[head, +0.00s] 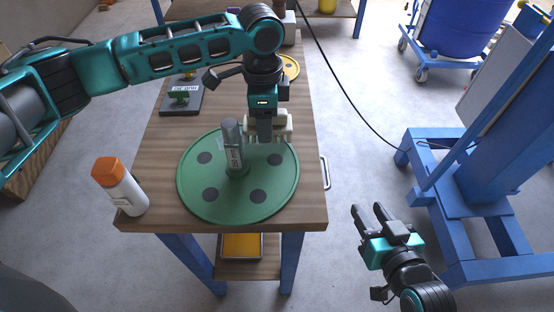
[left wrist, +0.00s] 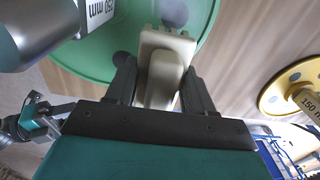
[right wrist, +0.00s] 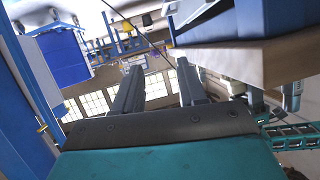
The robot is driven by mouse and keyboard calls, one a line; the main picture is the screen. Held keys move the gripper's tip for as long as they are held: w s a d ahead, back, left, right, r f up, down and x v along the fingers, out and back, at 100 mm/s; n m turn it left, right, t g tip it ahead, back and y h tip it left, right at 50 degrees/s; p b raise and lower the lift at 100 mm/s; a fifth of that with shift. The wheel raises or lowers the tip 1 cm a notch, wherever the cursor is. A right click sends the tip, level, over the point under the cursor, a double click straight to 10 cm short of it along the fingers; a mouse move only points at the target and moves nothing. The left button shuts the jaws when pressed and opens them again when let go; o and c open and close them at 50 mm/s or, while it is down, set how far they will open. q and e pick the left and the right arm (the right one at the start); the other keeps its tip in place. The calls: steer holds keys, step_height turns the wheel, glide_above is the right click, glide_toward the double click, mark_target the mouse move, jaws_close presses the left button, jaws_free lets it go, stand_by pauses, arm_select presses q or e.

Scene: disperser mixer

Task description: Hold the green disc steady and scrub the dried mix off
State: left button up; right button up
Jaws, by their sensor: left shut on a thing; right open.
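The green disc (head: 215,203) lies flat on the wooden bench, with several dark round spots and a grey upright shaft (head: 233,145) marked with a size label at its middle. My left gripper (head: 266,126) is shut on a beige scrubbing block (head: 284,127) above the disc's far right part; the block also shows between the fingers in the left wrist view (left wrist: 165,60). I cannot tell whether the block touches the disc. Dried mix cannot be made out clearly. My right gripper (head: 370,214) is open and empty, off the bench's right side.
A white bottle with an orange cap (head: 120,186) stands at the bench's near left corner. A dark stand with a green part (head: 182,97) and a yellow disc (head: 291,66) are farther back. A blue machine frame (head: 460,190) stands right, across open floor.

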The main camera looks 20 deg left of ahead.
steer(key=w+a+r+n+y, duration=0.1)
steer(key=a+r+n+y, duration=0.25)
steer(key=a+r, duration=0.4)
steer(key=n+g+y, duration=0.3)
steer(key=n+y, duration=0.1)
steer(key=y, duration=0.2)
glide_toward(236, 134)
steer(key=x, duration=1.1)
steer(key=shift+w+a, duration=0.15)
steer(key=shift+a, duration=0.1)
jaws_close()
steer(key=shift+c, duration=1)
jaws_free()
steer(key=c, duration=0.5)
